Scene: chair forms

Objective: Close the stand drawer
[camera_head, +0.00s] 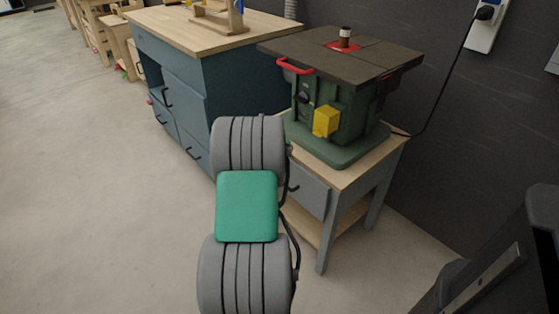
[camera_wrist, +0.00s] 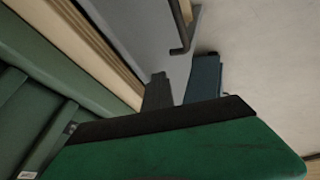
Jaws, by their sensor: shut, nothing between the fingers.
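The stand (camera_head: 364,158) has a pale wood top and grey legs, and stands right of my arm in the head view. Its grey drawer (camera_head: 313,194) has a black handle (camera_head: 294,188); my arm hides part of the front. I cannot tell how far the drawer stands out. In the wrist view a grey panel (camera_wrist: 135,35), apparently the drawer front, and a dark handle (camera_wrist: 181,30) lie beyond the fingers. My gripper (camera_wrist: 180,88) is shut and empty, close to this panel; contact is unclear. My arm hides the gripper in the head view.
A green machine (camera_head: 335,120) with a dark table top stands on the stand. A blue cabinet (camera_head: 245,88) with a wood top is behind, to the left. Open floor (camera_head: 90,190) lies left of my arm. A dark wall (camera_head: 450,140) is behind the stand.

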